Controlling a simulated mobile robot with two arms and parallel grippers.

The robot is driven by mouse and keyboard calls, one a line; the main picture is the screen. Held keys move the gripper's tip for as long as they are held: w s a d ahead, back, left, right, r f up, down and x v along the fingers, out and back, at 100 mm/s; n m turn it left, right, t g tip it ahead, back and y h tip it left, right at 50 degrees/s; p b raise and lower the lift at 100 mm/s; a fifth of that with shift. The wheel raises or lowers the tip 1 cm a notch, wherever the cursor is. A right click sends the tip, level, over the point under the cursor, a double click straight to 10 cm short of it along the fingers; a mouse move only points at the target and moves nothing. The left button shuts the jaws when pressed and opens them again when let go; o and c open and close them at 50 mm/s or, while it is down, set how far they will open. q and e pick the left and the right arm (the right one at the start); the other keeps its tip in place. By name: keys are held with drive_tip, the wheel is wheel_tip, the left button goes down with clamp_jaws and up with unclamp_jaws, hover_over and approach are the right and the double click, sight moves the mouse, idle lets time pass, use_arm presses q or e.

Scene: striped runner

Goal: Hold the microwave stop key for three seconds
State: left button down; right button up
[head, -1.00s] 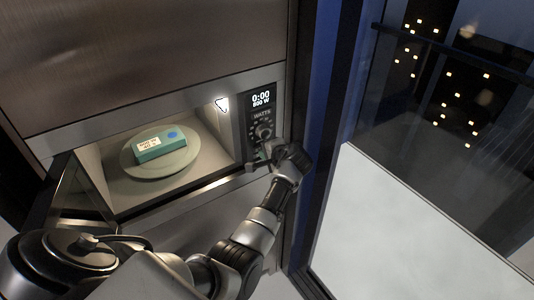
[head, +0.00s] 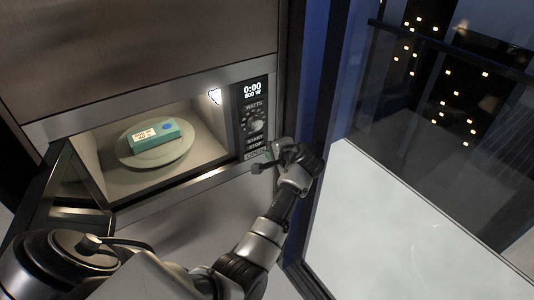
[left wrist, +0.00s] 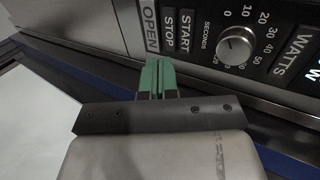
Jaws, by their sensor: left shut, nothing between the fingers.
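The microwave (head: 130,118) is built into a steel front, and its display (head: 252,91) reads 0:00 and 800 W. The stop key (head: 255,146) is in the column below the dial, between the start key (head: 254,138) and the open key (head: 255,155). In the left wrist view the stop key (left wrist: 168,30) is dark with white letters and unobstructed. My left gripper (head: 267,157) is shut and empty at the lower right of the keys. Its green fingertips (left wrist: 158,64) appear just below the open and stop keys; I cannot tell whether they touch the panel.
The microwave door (head: 72,190) hangs open at the left. Inside, a teal box (head: 160,136) lies on a round plate (head: 135,158). A blue post (head: 318,90) and a glass pane stand right of the panel, near my left arm.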

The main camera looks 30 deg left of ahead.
use_arm(q)
drive_tip(key=b+v, duration=0.1)
drive_tip(key=v, duration=0.4)
drive_tip(key=shift+d, duration=0.15)
use_arm(e)
drive_tip(key=shift+f, duration=0.7)
use_arm(q)
drive_tip(key=shift+d+r, duration=0.1)
